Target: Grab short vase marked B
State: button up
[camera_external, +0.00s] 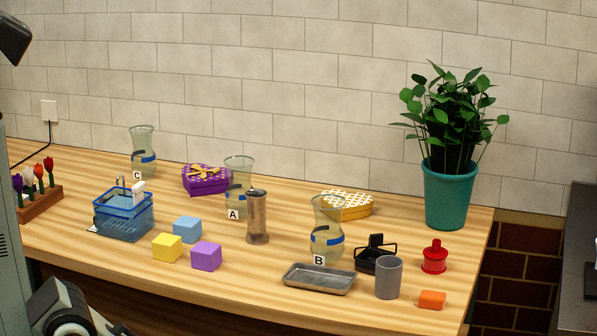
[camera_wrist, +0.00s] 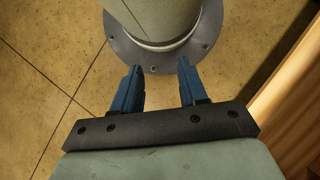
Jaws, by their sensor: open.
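The short vase marked B (camera_external: 327,240) is clear glass with a blue band and a white B label. It stands upright on the wooden table in the external view, right of centre, just behind a metal tray. Similar glass vases marked A (camera_external: 238,190) and C (camera_external: 143,155) stand further left. My gripper (camera_wrist: 160,80) shows in the wrist view with its two blue fingers apart and nothing between them. It points down over the floor by my round base, away from the vases. The gripper fingers do not show in the external view.
The metal tray (camera_external: 319,279) lies directly in front of vase B. A grey cup (camera_external: 389,277), a black caddy (camera_external: 375,259) and a yellow-patterned box (camera_external: 345,204) are close around it. A metal cylinder (camera_external: 257,218) stands to its left. Coloured cubes (camera_external: 206,256) lie further left.

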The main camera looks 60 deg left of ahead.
jog(key=shift+o, duration=0.2)
jog(key=o, duration=1)
jog(key=shift+o, duration=0.2)
jog(key=shift+w, duration=0.1)
